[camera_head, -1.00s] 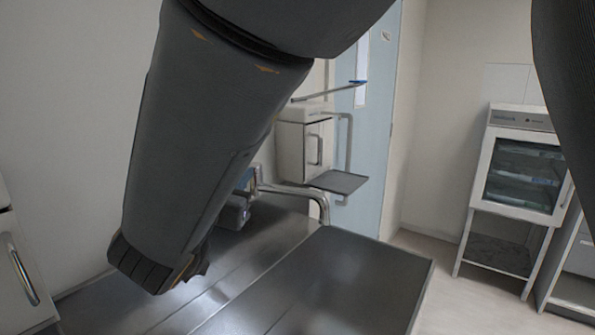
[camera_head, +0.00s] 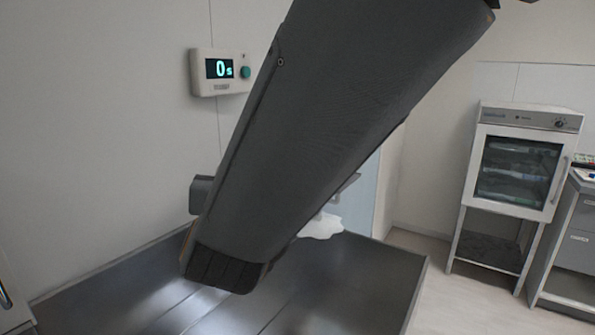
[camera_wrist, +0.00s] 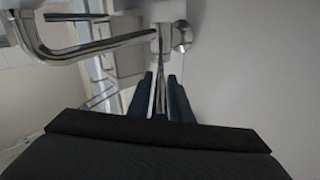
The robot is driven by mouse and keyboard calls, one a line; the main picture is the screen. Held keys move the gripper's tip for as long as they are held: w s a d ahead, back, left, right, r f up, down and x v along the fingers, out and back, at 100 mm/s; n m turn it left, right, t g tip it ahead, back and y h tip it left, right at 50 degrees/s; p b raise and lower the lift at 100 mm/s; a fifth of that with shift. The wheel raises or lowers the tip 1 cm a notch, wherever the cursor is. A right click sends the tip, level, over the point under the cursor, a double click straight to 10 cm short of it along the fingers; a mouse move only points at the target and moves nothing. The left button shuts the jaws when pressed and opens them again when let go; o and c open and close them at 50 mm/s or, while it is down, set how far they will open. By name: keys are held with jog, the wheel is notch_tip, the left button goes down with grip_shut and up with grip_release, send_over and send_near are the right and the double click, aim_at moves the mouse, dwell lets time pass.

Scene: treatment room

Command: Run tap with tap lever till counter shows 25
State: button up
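The counter (camera_head: 220,69) is a white wall box with a green button, and its display reads 0 s. In the wrist view the chrome tap (camera_wrist: 165,42) shows its body, with the curved spout (camera_wrist: 60,52) reaching left. A thin chrome piece that looks like the tap lever (camera_wrist: 160,78) lies between the two dark blue fingers of my gripper (camera_wrist: 160,98). The fingers are slightly apart; I cannot tell whether they grip it. In the head view my arm hides the tap and the fingers.
A steel sink counter (camera_head: 110,290) spreads below my arm. A white patch (camera_head: 322,225) shows beside my arm over its back edge; I cannot tell what it is. A glass-fronted cabinet (camera_head: 517,170) on legs stands right, with a drawer unit (camera_head: 578,245) beside it. Floor between is free.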

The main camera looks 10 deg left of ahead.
jog(key=shift+o, duration=0.9)
jog(key=b+v, duration=0.1)
jog(key=v, duration=0.7)
jog(key=shift+w, duration=0.1)
